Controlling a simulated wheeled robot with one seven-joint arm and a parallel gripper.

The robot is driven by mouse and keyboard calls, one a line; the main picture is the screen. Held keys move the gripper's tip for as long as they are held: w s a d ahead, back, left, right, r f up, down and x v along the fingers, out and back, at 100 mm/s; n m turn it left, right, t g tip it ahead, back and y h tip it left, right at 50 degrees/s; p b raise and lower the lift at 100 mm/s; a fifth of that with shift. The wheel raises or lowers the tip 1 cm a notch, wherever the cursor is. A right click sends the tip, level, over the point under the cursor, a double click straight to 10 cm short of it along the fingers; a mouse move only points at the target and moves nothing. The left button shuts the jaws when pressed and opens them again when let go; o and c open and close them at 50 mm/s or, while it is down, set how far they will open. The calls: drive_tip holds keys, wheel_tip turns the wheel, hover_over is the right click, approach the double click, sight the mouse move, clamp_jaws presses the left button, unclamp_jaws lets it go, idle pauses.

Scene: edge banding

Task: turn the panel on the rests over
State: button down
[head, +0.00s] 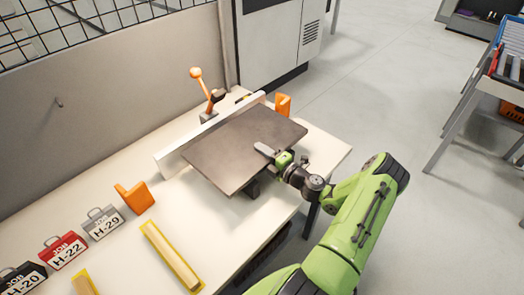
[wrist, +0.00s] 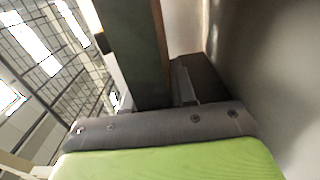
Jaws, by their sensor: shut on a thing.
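The panel (head: 235,148), a flat dark grey-brown board, lies about level above the pale bench in the head view. Its far long side is close to a white upright fence (head: 190,145). My gripper (head: 266,152) is shut on the panel's near right edge, with one grey finger over the top face. The other finger is hidden beneath. A dark support (head: 252,188) shows under the near edge; the other rests are hidden by the panel. The wrist view shows my gripper's body close up, and I cannot clearly separate panel from finger there.
Orange brackets (head: 134,197) (head: 283,104) stand at both ends of the fence. An orange-knobbed lever (head: 200,88) stands behind it. Open floor (head: 380,90) is at right.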

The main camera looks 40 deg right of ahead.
drive_tip(key=shift+f+b, duration=0.35)
drive_tip(key=shift+f, duration=0.3)
drive_tip(key=c, duration=0.8)
unclamp_jaws()
drive_tip(key=shift+c, duration=0.2)
drive_tip(key=shift+s+f, duration=0.1)
drive_tip(key=shift+f, duration=0.2)
drive_tip(key=s, duration=0.2)
drive_tip(key=s+p, duration=0.1)
drive_tip(key=s, duration=0.1)
drive_tip(key=s+d+p, duration=0.1)
drive_tip(key=s, duration=0.2)
drive_tip(key=shift+r, duration=0.2)
drive_tip(key=shift+f, duration=0.15)
drive_tip(key=s, duration=0.5)
drive_tip(key=s+d, duration=0.1)
drive_tip(key=s, duration=0.9)
drive_tip(key=shift+s+d, duration=0.3)
drive_tip(key=shift+d, duration=0.1)
